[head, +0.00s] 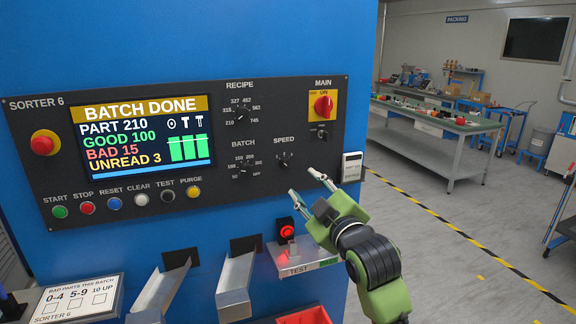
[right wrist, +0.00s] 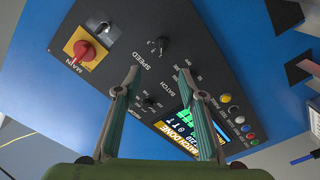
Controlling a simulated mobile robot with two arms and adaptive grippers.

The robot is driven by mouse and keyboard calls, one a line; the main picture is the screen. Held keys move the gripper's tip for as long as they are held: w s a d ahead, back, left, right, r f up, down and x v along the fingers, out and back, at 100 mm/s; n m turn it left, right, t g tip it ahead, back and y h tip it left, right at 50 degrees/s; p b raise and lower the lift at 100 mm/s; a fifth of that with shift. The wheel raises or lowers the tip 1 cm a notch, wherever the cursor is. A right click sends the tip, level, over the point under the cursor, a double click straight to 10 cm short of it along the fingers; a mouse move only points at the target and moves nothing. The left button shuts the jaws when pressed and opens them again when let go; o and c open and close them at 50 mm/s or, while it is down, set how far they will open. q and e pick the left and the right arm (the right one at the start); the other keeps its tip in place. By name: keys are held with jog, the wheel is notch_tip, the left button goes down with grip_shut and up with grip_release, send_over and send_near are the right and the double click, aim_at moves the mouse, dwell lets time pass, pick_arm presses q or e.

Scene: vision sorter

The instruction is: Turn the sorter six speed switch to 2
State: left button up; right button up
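The speed switch (head: 284,160) is a small black knob under the word SPEED on the dark panel of sorter 6 (head: 225,204). Its setting is too small to read. In the right wrist view the speed switch (right wrist: 159,45) lies just beyond the fingertips, roughly in line with the gap between them. My right gripper (head: 302,182) is open and empty, below and right of the switch in the head view, apart from it. The open fingers also show in the right wrist view (right wrist: 158,72). My left gripper is not in view.
The batch knob (head: 244,170) is left of the speed switch; the recipe knob (head: 240,117) is above. The red main switch (head: 323,105) is up right. A red-lit test unit (head: 286,230) stands below the gripper. Metal chutes (head: 236,285) jut out lower left. The screen reads BATCH DONE.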

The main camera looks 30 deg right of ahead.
aim_at(286, 165)
jog(key=p+x, duration=0.3)
jog(key=x, duration=0.8)
jog(key=shift+w+a, duration=0.1)
jog(key=shift+p+x, duration=0.3)
jog(key=shift+x, duration=0.55)
jog(key=shift+f, duration=0.1)
grip_shut()
